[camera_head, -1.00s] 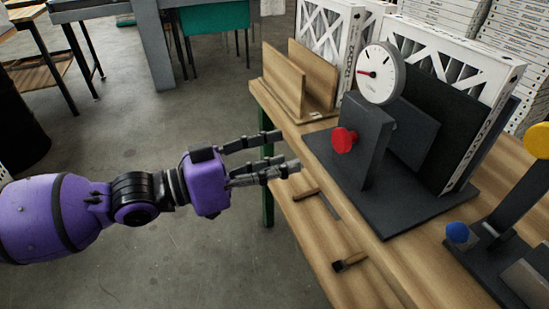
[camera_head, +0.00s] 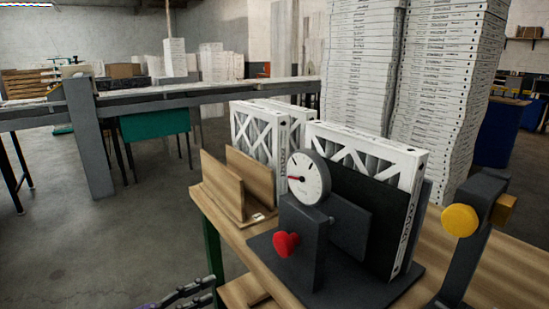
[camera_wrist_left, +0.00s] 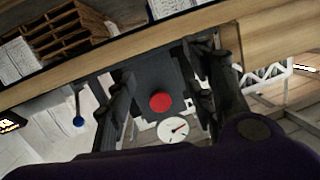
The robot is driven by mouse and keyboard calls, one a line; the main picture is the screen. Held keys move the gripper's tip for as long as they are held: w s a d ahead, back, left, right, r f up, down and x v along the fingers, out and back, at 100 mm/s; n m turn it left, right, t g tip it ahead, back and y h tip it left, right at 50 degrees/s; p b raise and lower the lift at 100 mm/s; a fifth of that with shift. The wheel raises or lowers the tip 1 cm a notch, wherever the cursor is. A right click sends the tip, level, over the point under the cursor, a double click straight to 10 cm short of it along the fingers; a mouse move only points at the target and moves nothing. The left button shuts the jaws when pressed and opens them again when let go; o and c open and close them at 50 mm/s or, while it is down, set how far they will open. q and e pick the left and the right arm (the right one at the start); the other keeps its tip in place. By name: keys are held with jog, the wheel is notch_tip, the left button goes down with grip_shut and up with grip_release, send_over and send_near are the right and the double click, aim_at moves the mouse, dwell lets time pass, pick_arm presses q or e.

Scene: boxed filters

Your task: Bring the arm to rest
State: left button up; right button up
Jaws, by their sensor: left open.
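My left gripper (camera_head: 188,291) shows only in part at the bottom edge of the head view, low and left of the workbench. In the left wrist view my left gripper (camera_wrist_left: 162,62) has its two dark fingers spread apart with nothing held between them. Beyond the fingers are the red knob (camera_wrist_left: 161,102) and the dial gauge (camera_wrist_left: 173,129) of a dark fixture. In the head view this fixture (camera_head: 302,240) stands on the bench with its red knob (camera_head: 285,244) and dial gauge (camera_head: 309,177). My right gripper is in neither view.
A white-framed filter (camera_head: 407,205) stands upright in the fixture. A wooden holder (camera_head: 222,186) is to its left, with more filters (camera_head: 257,137) behind. A device with a yellow knob (camera_head: 460,220) stands right. Tall stacks of boxes (camera_head: 362,70) rise behind. Floor left of the bench (camera_head: 120,240) is clear.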

pick_arm(q)
jog(key=s+a+f+n+y, duration=0.2)
jog(key=s+a+f+y, duration=0.15)
jog(key=s+f, duration=0.6)
jog(key=s+a+f+n+y, duration=0.3)
jog(key=s+f+y, duration=0.1)
jog(key=f, duration=1.1)
jog(key=s+f+n+g+y, duration=0.1)
jog(key=s+f+n, duration=0.15)
jog(key=s, duration=0.45)
jog(key=s+a+f+n+g+y, duration=0.15)
jog(key=s+f, duration=0.25)
jog(key=s, duration=0.4)
jog(key=s+f+n+g+y, duration=0.1)
jog(key=s+f+g, duration=0.1)
jog(key=s+f, duration=0.35)
notch_tip(320, 180, up, 15)
jog(key=w+t+p, duration=0.1)
jog(key=w+p, duration=0.1)
jog(key=p, duration=1)
jog(key=shift+w+d+f+t+p, duration=0.2)
jog(key=shift+w+d+t+p, duration=0.15)
jog(key=shift+w+d+p, duration=0.05)
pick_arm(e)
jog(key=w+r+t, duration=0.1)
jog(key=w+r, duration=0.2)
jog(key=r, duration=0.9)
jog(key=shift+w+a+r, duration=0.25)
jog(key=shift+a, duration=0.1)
